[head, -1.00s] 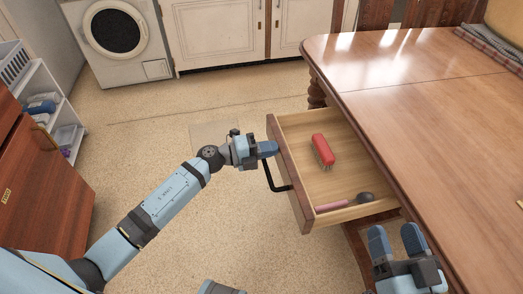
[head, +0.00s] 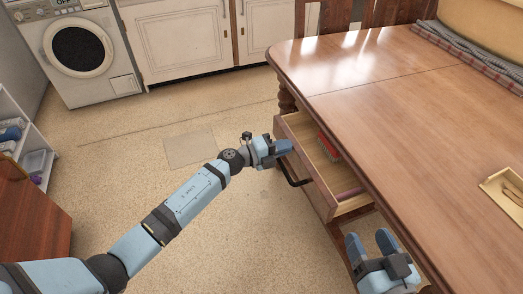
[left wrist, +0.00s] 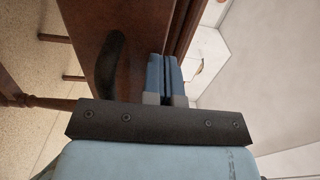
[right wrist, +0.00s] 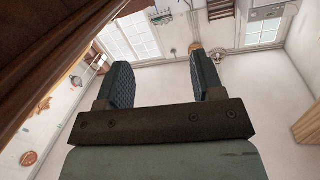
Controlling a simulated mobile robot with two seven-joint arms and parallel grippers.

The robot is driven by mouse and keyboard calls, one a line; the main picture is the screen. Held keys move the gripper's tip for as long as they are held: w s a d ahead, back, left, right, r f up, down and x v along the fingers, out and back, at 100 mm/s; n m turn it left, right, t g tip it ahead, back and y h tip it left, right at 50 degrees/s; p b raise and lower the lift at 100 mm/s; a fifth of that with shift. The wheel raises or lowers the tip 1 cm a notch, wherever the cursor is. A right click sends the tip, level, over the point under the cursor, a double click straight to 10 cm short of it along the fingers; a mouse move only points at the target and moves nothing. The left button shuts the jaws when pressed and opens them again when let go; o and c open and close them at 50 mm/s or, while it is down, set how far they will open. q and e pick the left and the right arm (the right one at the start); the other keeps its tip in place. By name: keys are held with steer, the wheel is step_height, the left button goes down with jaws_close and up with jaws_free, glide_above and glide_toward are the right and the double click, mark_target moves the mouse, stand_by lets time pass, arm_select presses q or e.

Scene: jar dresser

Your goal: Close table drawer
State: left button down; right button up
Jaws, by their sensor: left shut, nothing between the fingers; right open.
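The table drawer (head: 309,171) stands partly open from the side of the wooden table (head: 400,110). Its black handle (head: 291,174) is on the front panel and also shows in the left wrist view (left wrist: 110,62). A red object (head: 329,147) and a pink-handled utensil (head: 350,193) lie inside, partly hidden by the tabletop. My left gripper (head: 284,147) is shut and empty, with its fingertips at the drawer front near its far end, above the handle. The left wrist view shows the shut fingers (left wrist: 164,72) against or very close to the panel. My right gripper (head: 371,245) is open and empty beside the table edge.
A tan tray (head: 490,188) and a folded cloth (head: 470,55) lie on the table. A washing machine (head: 82,55) and white cabinets (head: 175,40) stand at the back. A brown cabinet (head: 35,215) is at the left. The floor between is clear.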

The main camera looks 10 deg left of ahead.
mark_target(298, 143)
arm_select(q)
steer(key=x, duration=0.6)
steer(key=shift+w+d+b, duration=0.2)
steer(key=shift+d+b, duration=0.05)
steer(key=shift+b, duration=0.1)
steer(key=x, duration=0.3)
steer(key=shift+w+d+b, duration=0.15)
steer(key=shift+d+b, duration=0.05)
steer(key=shift+b, duration=0.1)
steer(key=shift+w+d, duration=0.3)
steer(key=shift+d, duration=0.25)
arm_select(e)
steer(key=r, duration=0.1)
steer(key=a+r+t+y, duration=0.1)
steer(key=r, duration=0.1)
